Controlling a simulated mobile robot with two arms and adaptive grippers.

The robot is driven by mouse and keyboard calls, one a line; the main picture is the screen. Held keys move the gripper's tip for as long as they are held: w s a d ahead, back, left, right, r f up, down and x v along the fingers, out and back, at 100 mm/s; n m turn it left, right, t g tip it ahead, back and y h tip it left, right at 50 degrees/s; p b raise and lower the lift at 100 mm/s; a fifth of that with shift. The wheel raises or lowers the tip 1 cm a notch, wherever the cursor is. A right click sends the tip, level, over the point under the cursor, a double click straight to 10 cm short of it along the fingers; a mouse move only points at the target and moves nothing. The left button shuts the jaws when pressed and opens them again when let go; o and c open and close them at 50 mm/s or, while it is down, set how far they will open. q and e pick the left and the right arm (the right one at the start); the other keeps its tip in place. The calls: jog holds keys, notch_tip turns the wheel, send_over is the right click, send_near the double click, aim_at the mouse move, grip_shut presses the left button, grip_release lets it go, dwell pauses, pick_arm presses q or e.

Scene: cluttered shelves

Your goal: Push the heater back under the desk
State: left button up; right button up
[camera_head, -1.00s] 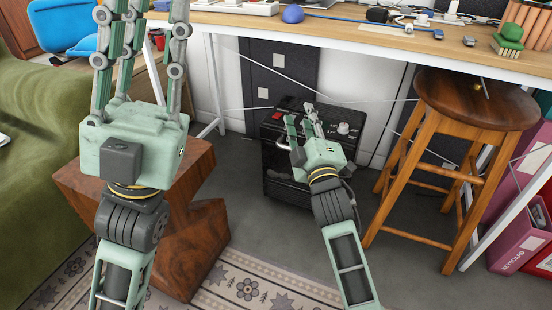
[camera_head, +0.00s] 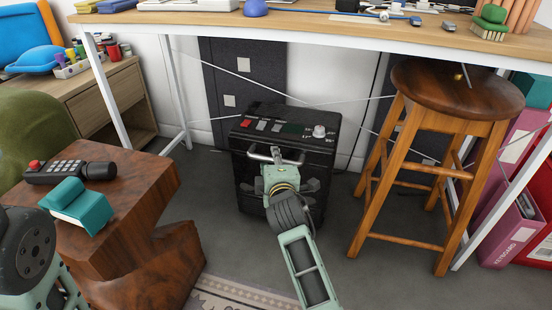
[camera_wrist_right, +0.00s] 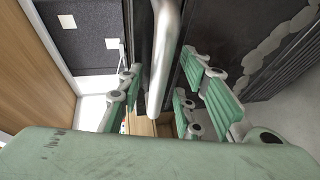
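The heater (camera_head: 285,128) is a black box with a red switch, a knob and a metal front handle (camera_head: 273,155). It stands upright on the floor at the desk's (camera_head: 330,30) front edge, between the table legs. My right gripper (camera_head: 280,176) is at the heater's front, by the handle. In the right wrist view, the handle (camera_wrist_right: 165,50) runs between the spread fingers of my right gripper (camera_wrist_right: 160,95), and I see no firm grip on it. The fingertips are partly hidden in the head view.
A wooden stool (camera_head: 455,95) stands close to the heater's right. A carved wooden side table (camera_head: 130,200) with a phone (camera_head: 70,172) and a teal object (camera_head: 80,205) is at left. A dark panel (camera_head: 225,70) is behind the heater. Grey floor lies around it.

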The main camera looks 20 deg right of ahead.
jog(key=shift+w, duration=0.15)
grip_shut()
dwell(0.6)
